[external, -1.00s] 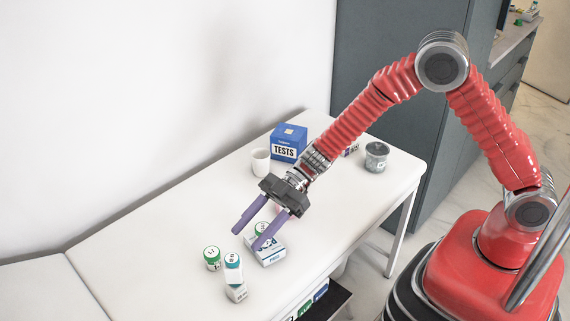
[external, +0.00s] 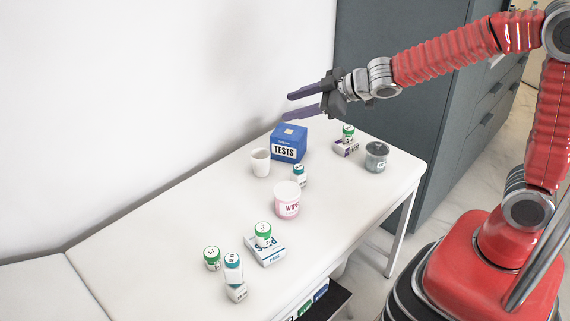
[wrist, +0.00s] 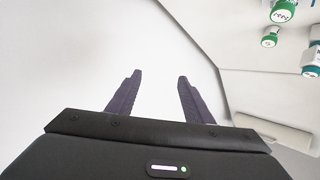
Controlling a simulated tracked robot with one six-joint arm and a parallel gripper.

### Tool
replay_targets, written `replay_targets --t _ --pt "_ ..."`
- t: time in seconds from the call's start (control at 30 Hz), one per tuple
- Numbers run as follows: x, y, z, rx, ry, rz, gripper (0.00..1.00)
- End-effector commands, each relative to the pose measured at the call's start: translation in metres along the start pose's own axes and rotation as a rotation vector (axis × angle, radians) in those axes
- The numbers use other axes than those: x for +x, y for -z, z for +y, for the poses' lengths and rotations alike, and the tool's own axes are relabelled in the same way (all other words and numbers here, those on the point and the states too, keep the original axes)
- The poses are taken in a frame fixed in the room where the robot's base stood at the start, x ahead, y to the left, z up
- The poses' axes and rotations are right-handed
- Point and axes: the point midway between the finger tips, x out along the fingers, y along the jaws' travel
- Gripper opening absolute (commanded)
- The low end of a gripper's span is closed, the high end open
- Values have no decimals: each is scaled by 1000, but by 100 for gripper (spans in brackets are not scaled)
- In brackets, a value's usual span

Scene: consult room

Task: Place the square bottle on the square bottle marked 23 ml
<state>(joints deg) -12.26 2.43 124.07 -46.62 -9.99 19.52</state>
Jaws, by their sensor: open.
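A white bottle with a teal cap (external: 233,268) is at the front of the table. It appears to rest on a small white block-like item (external: 236,293); I cannot tell whether that is a bottle or a box. A smaller teal-capped bottle (external: 299,176) stands farther back, beside the pink tub. No 23 ml mark is readable, so I cannot tell which bottle carries it. My gripper (external: 288,106) is open and empty, high above the back of the table near the blue box. In the wrist view its fingers (wrist: 160,76) are apart with only white surface between them.
Green-capped bottles (external: 212,259) stand nearby, one on a white box (external: 270,254) and another on a purple-white box (external: 346,149). A pink tub (external: 287,203), white cup (external: 260,163), blue TESTS box (external: 288,146) and grey jar (external: 376,158) are behind. The table's left part is bare.

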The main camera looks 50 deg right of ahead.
Motion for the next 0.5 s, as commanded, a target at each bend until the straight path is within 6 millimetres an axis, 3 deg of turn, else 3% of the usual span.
replay_targets --t 0.03,0.2,0.5 --pt "-16 -3 14 22 -40 -23 46" --pt "-64 -27 45 107 -144 -121 46" --pt "-153 -79 65 279 -252 -297 46"
